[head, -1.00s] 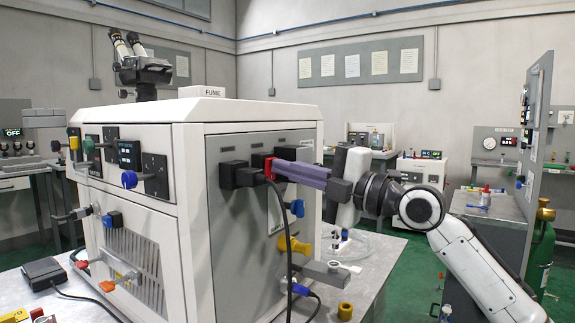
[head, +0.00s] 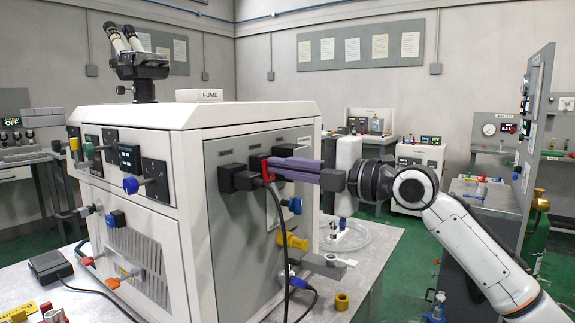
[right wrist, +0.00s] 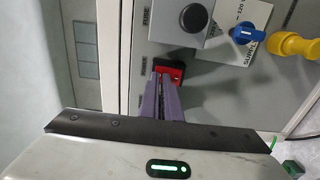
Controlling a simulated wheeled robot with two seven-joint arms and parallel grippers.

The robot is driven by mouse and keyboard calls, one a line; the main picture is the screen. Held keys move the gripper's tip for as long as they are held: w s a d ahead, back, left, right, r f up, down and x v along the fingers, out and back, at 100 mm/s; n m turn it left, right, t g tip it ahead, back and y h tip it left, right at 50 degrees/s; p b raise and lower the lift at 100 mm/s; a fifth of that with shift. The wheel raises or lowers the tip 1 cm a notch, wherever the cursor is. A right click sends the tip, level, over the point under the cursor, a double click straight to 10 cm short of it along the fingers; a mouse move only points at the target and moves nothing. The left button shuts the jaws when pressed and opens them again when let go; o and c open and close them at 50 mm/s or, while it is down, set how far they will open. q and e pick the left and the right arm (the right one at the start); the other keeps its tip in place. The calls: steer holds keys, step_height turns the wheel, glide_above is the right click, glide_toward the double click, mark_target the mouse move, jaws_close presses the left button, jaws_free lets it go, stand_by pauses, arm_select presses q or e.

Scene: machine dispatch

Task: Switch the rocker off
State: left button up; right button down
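The red rocker (head: 265,168) is on the grey side panel of the big white machine, between black housings. In the right wrist view, the red rocker (right wrist: 176,70) shows just beyond my fingertips. My right gripper (head: 268,162) has long purple fingers lying close together, with nothing seen between them. Its tips (right wrist: 161,74) are at the rocker and overlap part of it. I cannot tell whether they touch it or which way the rocker is tipped. My left gripper is not in view.
A black plug (head: 237,180) with a hanging cable (head: 283,230) is left of the rocker. A blue knob (head: 295,205) and a yellow handle (head: 293,241) stick out below my fingers. A grey lever (head: 325,265) juts out lower down.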

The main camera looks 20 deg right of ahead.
arm_select(q)
steer(key=b, duration=0.1)
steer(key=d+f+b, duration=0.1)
steer(key=b, duration=0.1)
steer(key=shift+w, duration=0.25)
arm_select(e)
steer(key=r+v, duration=0.2)
steer(key=v, duration=1.2)
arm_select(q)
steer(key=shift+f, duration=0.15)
arm_select(e)
steer(key=shift+w, duration=0.1)
